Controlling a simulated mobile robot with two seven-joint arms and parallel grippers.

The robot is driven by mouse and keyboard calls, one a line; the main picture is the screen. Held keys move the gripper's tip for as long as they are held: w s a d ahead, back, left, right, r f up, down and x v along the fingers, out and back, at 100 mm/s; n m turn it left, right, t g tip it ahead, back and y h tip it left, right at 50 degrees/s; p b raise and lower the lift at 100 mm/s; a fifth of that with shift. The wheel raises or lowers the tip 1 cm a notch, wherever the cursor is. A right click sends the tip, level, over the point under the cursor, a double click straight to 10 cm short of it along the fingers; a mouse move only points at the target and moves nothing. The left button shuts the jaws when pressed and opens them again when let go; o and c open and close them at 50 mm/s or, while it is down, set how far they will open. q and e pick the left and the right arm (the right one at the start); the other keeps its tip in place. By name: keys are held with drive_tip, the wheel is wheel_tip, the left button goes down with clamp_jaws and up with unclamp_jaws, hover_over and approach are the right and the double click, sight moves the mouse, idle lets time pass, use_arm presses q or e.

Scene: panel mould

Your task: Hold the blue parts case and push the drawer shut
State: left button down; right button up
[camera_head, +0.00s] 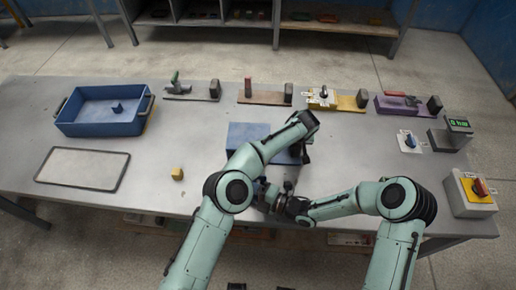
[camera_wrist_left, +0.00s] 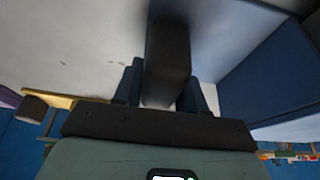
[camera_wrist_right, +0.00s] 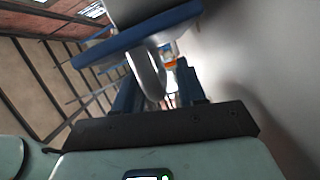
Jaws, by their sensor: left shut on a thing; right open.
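The blue parts case (camera_head: 247,132) stands near the middle of the table, largely hidden by my left arm. In the left wrist view its blue side (camera_wrist_left: 270,75) fills the right. My left gripper (camera_head: 304,154) is at the case's right side, shut on a dark upright piece (camera_wrist_left: 168,60) that looks like a grip of the case. My right gripper (camera_head: 268,196) is open at the front of the case. In the right wrist view the blue drawer front (camera_wrist_right: 140,38) and its pale looped handle (camera_wrist_right: 152,72) are just before the fingers; contact is unclear.
A blue bin (camera_head: 75,127), a grey framed mat (camera_head: 82,182) and a yellow cube (camera_head: 177,174) are on the left. Several fixtures line the back, including a purple block (camera_head: 398,110). A switch box (camera_head: 470,208) stands at the right edge. Free table lies right of the case.

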clamp_jaws()
drive_tip(key=shift+w, duration=2.3)
unclamp_jaws()
drive_tip(key=v, duration=1.2)
drive_tip(key=shift+s, duration=0.1)
